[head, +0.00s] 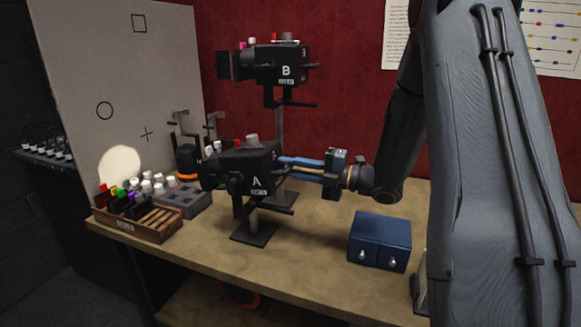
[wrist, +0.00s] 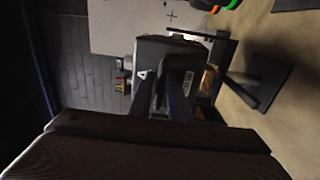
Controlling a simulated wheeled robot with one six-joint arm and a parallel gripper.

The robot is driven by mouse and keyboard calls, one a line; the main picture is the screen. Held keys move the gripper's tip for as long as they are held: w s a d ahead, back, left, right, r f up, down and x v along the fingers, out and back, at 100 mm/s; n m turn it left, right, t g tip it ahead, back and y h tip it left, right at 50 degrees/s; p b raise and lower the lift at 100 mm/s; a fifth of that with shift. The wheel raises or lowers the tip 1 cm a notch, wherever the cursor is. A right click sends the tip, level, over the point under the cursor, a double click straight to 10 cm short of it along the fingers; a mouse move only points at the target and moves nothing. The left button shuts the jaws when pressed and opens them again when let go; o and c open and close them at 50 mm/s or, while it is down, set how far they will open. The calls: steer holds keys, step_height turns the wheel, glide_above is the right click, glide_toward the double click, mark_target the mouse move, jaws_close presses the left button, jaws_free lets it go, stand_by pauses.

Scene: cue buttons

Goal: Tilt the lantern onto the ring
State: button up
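Lantern A (head: 257,165), a black box marked A, sits on a low stand on the bench. It fills the middle of the wrist view (wrist: 172,62). Its round bright spot (head: 120,167) falls low on the grey board (head: 75,60). The drawn ring (head: 104,111) is above the spot and slightly left, and the spot does not touch it. My gripper (head: 281,162) reaches lantern A's rear from the right with its blue fingers. In the wrist view the fingers lie either side of a dark part at the lantern's back; whether they press on it is unclear.
Lantern B (head: 275,66) stands higher behind lantern A. A square (head: 139,23) and a cross (head: 146,134) are also on the board. A wooden tray (head: 138,224) and grey block (head: 183,203) are at left. A blue box (head: 379,240) stands below my gripper.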

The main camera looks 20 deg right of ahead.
mark_target(280, 180)
jaws_close()
step_height(280, 180, down, 4)
steer(key=b, duration=0.4)
steer(key=shift+r, duration=0.15)
steer(key=shift+f+b, duration=0.65)
steer(key=shift+b, duration=0.2)
steer(key=shift+r, duration=0.1)
steer(key=shift+o, duration=0.4)
jaws_free()
